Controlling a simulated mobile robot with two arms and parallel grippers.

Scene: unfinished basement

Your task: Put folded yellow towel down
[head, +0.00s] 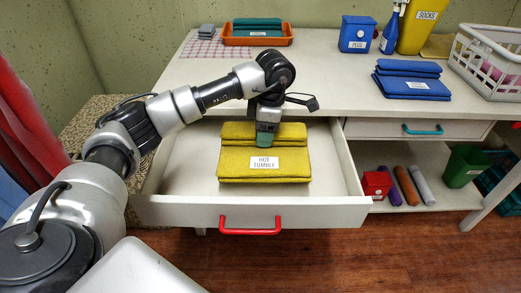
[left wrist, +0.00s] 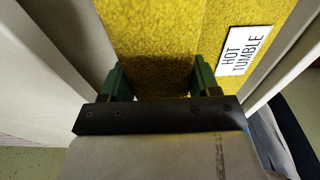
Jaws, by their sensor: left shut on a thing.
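The folded yellow towel (head: 230,165) is inside the open drawer (head: 180,213), with a white label reading "HOT TUMBLE" on its front part. My left gripper (head: 265,140) points down from above and is shut on the towel's raised fold. In the left wrist view the green fingers of my left gripper (left wrist: 160,82) sit on either side of the yellow towel (left wrist: 160,40). I cannot tell whether the towel rests fully on the drawer floor. My right gripper is not in view.
The drawer's left part is bare, and its red handle (head: 250,231) faces front. On the tabletop (head: 330,80) are an orange tray (head: 232,41) with a green towel, folded blue towels (head: 410,88), a blue box (head: 356,35) and a white basket (head: 480,72). Rolls and boxes fill the lower shelf.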

